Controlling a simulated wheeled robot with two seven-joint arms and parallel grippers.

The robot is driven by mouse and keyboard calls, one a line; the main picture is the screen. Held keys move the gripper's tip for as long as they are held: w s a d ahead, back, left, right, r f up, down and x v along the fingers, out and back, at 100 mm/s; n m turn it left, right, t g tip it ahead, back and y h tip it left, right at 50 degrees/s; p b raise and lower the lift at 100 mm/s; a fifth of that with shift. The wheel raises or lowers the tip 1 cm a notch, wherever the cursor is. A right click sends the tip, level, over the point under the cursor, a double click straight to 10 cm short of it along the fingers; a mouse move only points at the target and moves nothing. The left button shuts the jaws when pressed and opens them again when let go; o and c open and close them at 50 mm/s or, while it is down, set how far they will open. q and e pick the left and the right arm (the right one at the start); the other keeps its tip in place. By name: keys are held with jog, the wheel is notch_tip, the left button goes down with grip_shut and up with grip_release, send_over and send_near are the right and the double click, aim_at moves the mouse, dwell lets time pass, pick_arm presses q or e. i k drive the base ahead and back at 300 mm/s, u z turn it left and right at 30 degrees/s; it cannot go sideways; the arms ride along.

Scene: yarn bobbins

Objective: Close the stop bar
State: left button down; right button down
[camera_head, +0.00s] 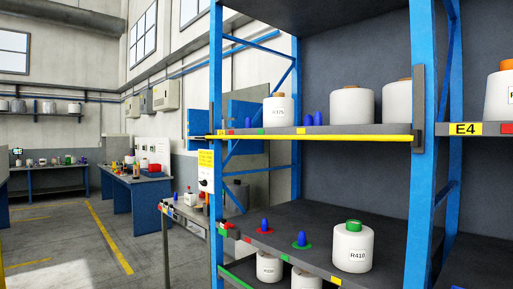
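A yellow bar (320,137), which looks like the stop bar, runs level along the front edge of the upper shelf (350,129). It spans from the left blue post (215,80) to a dark upright bracket (418,105) at the right blue post (422,190). Its left end reaches slightly past the left post. I cannot tell whether it is latched at either end. Neither of my grippers is in view.
White bobbins (351,104) and blue pegs stand on the upper shelf behind the bar. The lower shelf (310,262) holds a green-topped bobbin (353,248) labelled R410 and two blue pegs. Another bay marked E4 (463,129) adjoins at right. Open floor (60,235) lies left.

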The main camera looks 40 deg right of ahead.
aim_at(415, 136)
jog(key=z, duration=0.6)
jog(key=i, duration=1.45)
jog(key=z, duration=1.2)
